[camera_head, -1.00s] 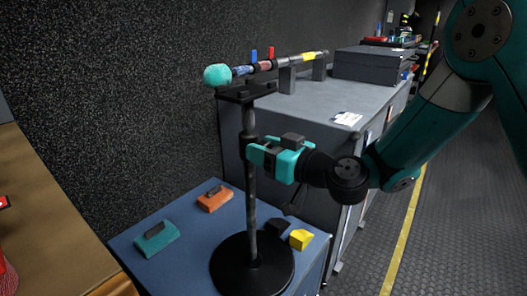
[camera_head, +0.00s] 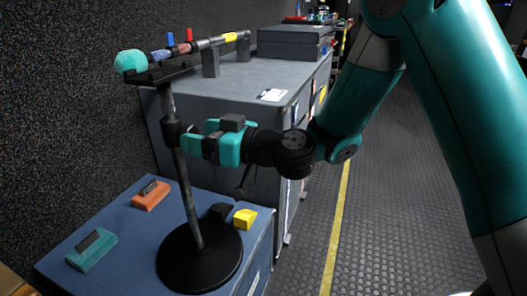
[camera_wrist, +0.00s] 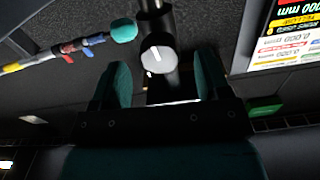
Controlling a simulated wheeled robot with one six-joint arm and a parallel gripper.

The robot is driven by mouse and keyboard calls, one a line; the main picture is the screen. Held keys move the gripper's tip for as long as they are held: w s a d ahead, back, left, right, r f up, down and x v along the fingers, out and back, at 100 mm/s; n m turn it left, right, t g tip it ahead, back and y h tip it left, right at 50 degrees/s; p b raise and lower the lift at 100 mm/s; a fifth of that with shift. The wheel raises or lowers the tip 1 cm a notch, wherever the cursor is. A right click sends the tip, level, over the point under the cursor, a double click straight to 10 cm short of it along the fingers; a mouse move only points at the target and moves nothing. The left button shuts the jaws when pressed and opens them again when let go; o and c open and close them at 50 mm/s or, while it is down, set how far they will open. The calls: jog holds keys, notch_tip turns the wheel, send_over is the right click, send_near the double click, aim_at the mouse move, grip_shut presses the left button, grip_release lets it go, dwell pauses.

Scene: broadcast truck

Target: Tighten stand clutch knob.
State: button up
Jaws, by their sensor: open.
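The black stand rises from a round base (camera_head: 200,262) on the blue case, with a pole (camera_head: 186,190) and a dark clutch collar (camera_head: 171,131) partway up. In the wrist view the clutch knob (camera_wrist: 158,58) is a pale round face with a white line, beside the dark pole (camera_wrist: 154,22). My gripper (camera_head: 197,139) is beside the collar, on its right. In the wrist view my gripper (camera_wrist: 162,80) has its two teal fingers spread on either side of the knob, with gaps. The knob is hidden in the head view. I cannot tell how deep it sits between the fingers.
A teal-tipped microphone (camera_head: 131,62) lies along the stand's top and grey supports. Orange (camera_head: 151,195), teal (camera_head: 92,249) and yellow (camera_head: 245,219) blocks sit on the blue case (camera_head: 120,215). A grey cabinet (camera_head: 230,90) stands behind. The ribbed floor at right is open.

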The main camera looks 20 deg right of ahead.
jog(key=b+v, duration=1.1)
jog(key=v, duration=0.3)
jog(key=shift+b, duration=0.35)
